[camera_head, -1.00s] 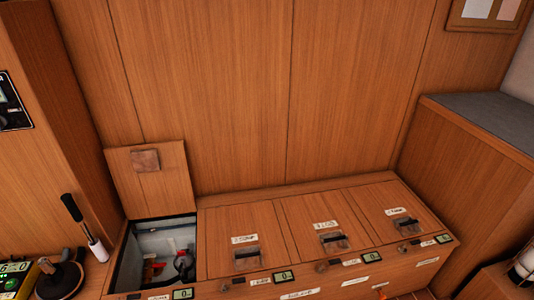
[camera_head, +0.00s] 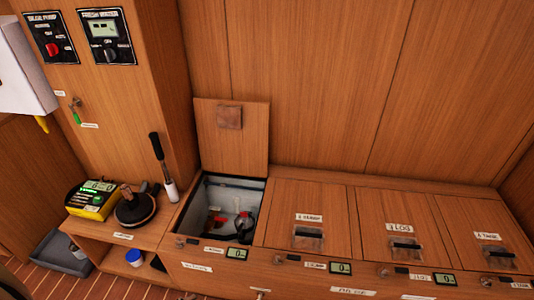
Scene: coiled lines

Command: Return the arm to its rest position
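Neither of my arms shows in the head view, and no gripper is in view. The bench has a row of lidded lockers. The leftmost locker (camera_head: 200,205) stands open, its wooden lid (camera_head: 231,150) upright against the wall. Inside it are red items (camera_head: 216,216) and a dark rounded item (camera_head: 244,224), too small to tell apart. The other lids, such as the one beside it (camera_head: 312,205), are shut.
A side shelf left of the bench holds a yellow device (camera_head: 91,199), a round dark plunger-like tool (camera_head: 135,208) and a black-handled tool (camera_head: 163,168). Two control panels (camera_head: 107,36) are on the wall above. A grey bin (camera_head: 62,256) stands on the floor at left.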

